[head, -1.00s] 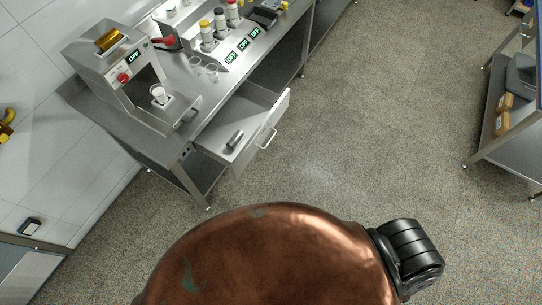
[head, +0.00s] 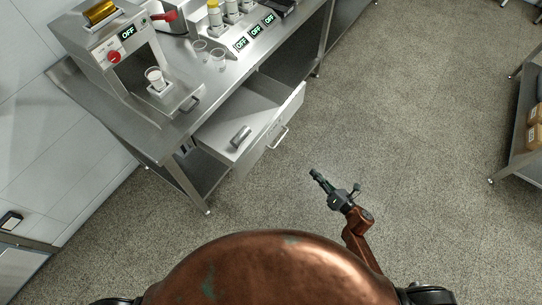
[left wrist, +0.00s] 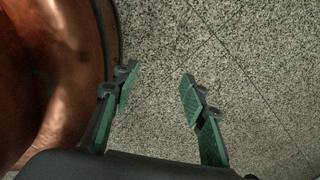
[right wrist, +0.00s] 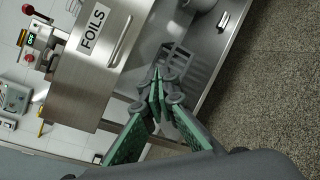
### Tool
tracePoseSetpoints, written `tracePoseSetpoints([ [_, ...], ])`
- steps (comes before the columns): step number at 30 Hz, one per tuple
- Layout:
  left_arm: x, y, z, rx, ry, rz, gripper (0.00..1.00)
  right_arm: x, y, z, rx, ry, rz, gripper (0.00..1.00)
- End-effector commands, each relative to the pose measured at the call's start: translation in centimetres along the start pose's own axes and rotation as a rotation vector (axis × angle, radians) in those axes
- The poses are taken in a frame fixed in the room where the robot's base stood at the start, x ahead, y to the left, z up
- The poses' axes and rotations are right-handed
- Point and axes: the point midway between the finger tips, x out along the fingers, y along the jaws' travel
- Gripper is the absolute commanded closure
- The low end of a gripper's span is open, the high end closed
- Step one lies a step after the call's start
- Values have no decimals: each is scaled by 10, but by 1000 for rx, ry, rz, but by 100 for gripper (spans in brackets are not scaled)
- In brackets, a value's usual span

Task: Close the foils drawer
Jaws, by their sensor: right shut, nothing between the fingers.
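The foils drawer (head: 271,135) is pulled open from under the steel counter. A small grey cylinder (head: 241,136) lies inside it. In the right wrist view, the drawer front (right wrist: 105,62) carries a FOILS label (right wrist: 92,33) and a bar handle (right wrist: 120,42). My right gripper (head: 315,174) is shut and empty, out in front of the drawer and apart from it, to the right of the handle (head: 279,138). Its closed fingertips also show in the right wrist view (right wrist: 158,76). My left gripper (left wrist: 158,77) is open and empty above bare floor, beside my copper body.
The counter (head: 208,86) holds a machine with a gold roll (head: 100,13), a cup (head: 155,78), clear cups (head: 217,60) and bottles at the back. A lower shelf and table leg (head: 193,187) stand below. The floor (head: 400,120) to the right is clear up to another rack (head: 521,130).

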Motion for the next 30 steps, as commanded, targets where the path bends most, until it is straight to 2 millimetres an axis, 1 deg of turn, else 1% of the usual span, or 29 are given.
tracePoseSetpoints([
  [1,21,1,2,2,-6,1,60,12,22,-3,-178,13,92,100],
  [3,31,1,-2,4,-3,2,60,19,59,0,-405,16,203,100],
  [4,35,1,-4,4,-1,2,60,21,72,0,-486,14,243,100],
  [6,40,1,-8,6,3,2,60,22,95,0,-633,8,313,100],
  [9,44,1,-8,6,2,2,60,22,115,-1,-753,0,372,100],
  [13,44,1,-3,5,-3,2,60,30,126,-1,-796,-6,392,100],
  [16,43,1,3,4,-10,2,60,43,131,-2,-794,-7,391,100],
  [21,44,0,11,3,-21,2,60,75,142,-7,-790,-7,391,100],
  [27,46,0,12,3,-24,1,60,113,155,-13,-789,-7,389,100],
  [30,47,0,12,3,-24,1,60,128,160,-16,-788,-6,388,100],
])
